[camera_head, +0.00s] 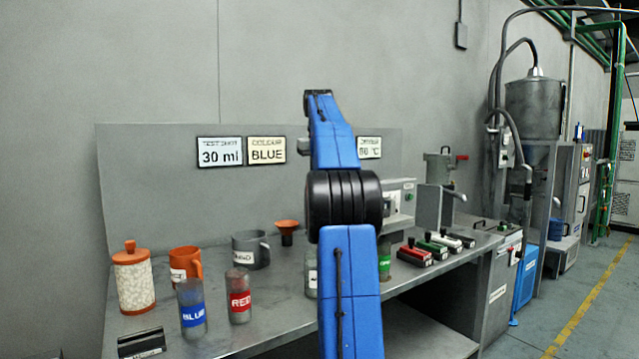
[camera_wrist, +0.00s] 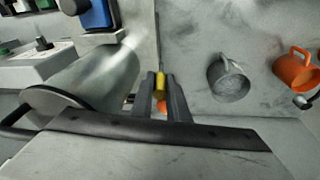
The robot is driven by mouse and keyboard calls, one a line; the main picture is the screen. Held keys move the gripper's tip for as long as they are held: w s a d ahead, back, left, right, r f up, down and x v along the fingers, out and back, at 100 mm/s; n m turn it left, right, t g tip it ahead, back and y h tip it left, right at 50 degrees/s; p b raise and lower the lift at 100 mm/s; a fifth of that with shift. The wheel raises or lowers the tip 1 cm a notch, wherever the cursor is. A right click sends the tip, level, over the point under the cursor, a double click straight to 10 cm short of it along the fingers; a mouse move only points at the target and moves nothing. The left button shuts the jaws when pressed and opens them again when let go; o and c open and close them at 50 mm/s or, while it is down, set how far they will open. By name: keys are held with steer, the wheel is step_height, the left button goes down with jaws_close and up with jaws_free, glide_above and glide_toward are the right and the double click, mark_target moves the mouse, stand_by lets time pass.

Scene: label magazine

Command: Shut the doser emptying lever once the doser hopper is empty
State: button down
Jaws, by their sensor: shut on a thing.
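In the wrist view my gripper (camera_wrist: 161,88) has its two dark fingers closed on a small yellow piece (camera_wrist: 160,84). It looks like a lever grip, but I cannot tell its angle or what it joins. In the head view my blue arm hides the gripper and whatever it holds. I cannot make out the doser hopper or its contents in either view. An orange funnel (camera_head: 288,229) stands on the bench, left of my arm. A small orange patch shows between the fingers in the wrist view.
The grey mug (camera_head: 250,249), also in the wrist view (camera_wrist: 229,80), and the orange mug (camera_head: 185,265) stand left on the bench. A blue-labelled jar (camera_head: 192,309) and red-labelled jar (camera_head: 239,299) are in front. Coloured-handled blocks (camera_head: 431,248) lie right of my arm.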

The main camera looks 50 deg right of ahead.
steer(key=shift+w, duration=0.2)
stand_by(0.4)
steer(key=c, duration=1.7)
jaws_free()
steer(key=shift+d, duration=0.1)
